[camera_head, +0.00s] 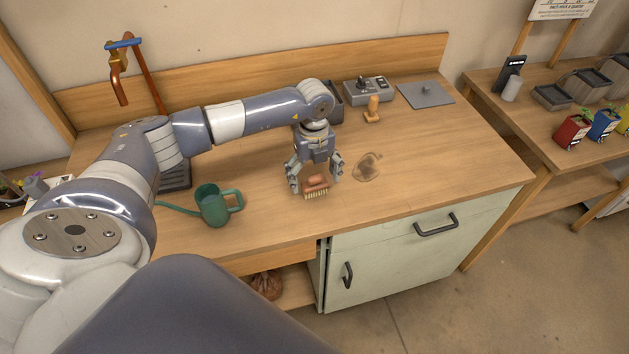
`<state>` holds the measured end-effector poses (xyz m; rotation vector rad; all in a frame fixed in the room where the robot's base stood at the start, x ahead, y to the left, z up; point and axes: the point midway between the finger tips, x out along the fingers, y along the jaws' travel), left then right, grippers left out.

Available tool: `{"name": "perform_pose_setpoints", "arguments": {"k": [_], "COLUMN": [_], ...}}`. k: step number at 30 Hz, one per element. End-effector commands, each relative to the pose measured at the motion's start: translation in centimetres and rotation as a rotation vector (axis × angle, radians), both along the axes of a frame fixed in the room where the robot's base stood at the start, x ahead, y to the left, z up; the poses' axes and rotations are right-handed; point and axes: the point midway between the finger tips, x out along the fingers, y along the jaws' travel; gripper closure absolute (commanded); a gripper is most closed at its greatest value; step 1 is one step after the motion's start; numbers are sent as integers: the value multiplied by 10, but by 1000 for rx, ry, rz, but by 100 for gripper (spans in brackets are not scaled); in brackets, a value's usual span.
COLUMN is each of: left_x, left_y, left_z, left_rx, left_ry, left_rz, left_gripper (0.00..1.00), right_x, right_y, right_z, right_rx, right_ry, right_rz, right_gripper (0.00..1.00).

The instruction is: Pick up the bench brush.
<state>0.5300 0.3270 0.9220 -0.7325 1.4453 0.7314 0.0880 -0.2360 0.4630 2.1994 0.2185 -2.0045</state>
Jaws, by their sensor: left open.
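The bench brush (316,185) has a reddish-brown back and pale bristles. It lies on the wooden counter (420,150) near its front edge. My left gripper (315,182) points down directly over the brush, with its fingers open, one on each side of it. The left fingers reach down near counter height. I cannot tell whether they touch the brush. The upper part of the brush is partly hidden by the gripper. My right gripper is not in view.
A green watering can (213,206) stands left of the brush. Behind are a small wooden-handled tool (373,110), a grey box with knobs (368,90) and a grey plate (426,94). The right of the counter is clear.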

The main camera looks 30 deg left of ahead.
Motion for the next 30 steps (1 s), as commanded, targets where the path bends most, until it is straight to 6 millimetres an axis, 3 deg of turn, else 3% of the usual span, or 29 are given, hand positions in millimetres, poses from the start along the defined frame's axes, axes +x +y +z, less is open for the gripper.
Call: {"name": "perform_pose_setpoints", "arguments": {"k": [8, 15, 30], "left_x": [0, 0, 1], "left_y": [0, 0, 0], "left_z": [-5, -5, 4], "left_rx": [0, 0, 0], "left_ry": [-1, -1, -4], "left_rz": [0, 0, -1], "left_gripper": [18, 66, 67], "right_x": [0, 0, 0], "right_y": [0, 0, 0], "right_z": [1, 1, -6], "right_rx": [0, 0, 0], "right_ry": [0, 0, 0], "right_rz": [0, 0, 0], "right_gripper": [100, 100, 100]}}
